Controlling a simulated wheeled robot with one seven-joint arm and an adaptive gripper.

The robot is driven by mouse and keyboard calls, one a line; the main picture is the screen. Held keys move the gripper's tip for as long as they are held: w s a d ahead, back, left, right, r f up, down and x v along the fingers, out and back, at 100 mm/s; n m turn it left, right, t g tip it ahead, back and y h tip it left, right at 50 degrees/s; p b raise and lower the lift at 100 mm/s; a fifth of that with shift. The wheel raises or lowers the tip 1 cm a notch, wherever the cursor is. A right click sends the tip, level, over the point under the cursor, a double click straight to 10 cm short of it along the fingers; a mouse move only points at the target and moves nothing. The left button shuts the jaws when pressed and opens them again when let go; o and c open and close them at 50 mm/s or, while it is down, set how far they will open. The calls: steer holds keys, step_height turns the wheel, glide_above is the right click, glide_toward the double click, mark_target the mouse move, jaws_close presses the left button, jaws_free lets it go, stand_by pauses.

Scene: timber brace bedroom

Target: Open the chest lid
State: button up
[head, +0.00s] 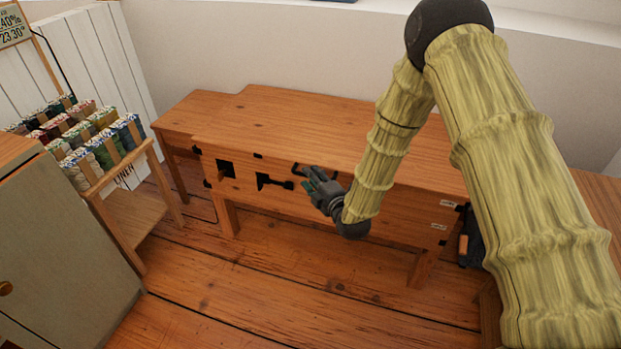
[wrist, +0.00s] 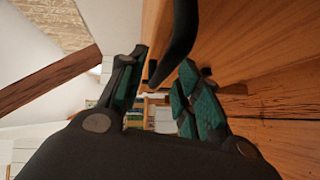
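The chest (head: 285,120) is a long, low wooden piece on legs against the wall, and its lid looks closed. A black handle (head: 297,168) is on its front face, just under the lid edge. My gripper (head: 309,179) is at the front of the chest, beside the handle. In the wrist view my gripper (wrist: 163,62) has its two green-padded fingers apart. The dark curved handle (wrist: 183,38) shows in the gap between them, nearer the right finger. I cannot tell whether either finger touches it. My arm hides part of the chest's right side.
Black latch-like fittings (head: 268,181) are on the chest front, left of the handle. A rack of thread spools (head: 95,145) and a grey-green cabinet (head: 60,250) stand at the left. The plank floor (head: 260,290) in front of the chest is clear.

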steer(key=shift+x, duration=0.85)
jaws_close()
steer(key=shift+r, duration=0.1)
